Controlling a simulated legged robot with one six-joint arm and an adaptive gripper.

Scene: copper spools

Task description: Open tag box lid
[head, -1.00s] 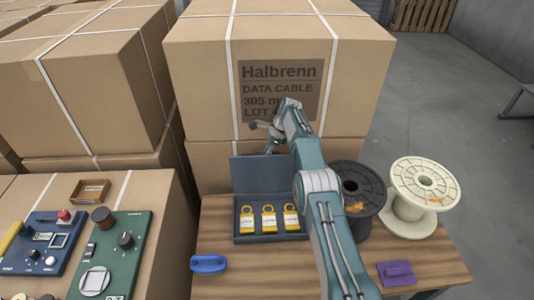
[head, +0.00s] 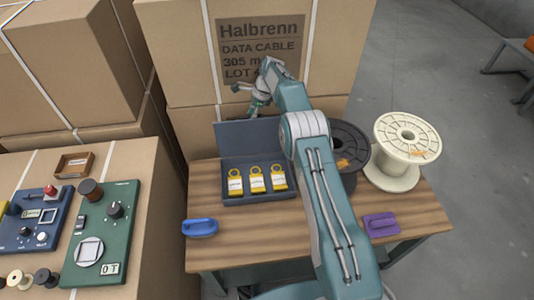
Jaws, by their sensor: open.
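The tag box (head: 231,164) is a dark grey-blue box on the wooden table. Its lid (head: 240,134) stands raised at the back, tilted up and open. Several yellow tags, among them a middle one (head: 256,178), lie in a row inside. My gripper (head: 250,110) is open, behind and just above the lid's upper right part. It is small and partly hidden by the arm and lid, so I cannot tell whether it touches the lid.
A black spool (head: 348,147) and a cream spool (head: 402,152) stand on the table's right side. A blue handled object (head: 200,228) and a purple one (head: 381,225) lie near the front. A large carton (head: 180,50) stands close behind. Green and blue panels sit at left.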

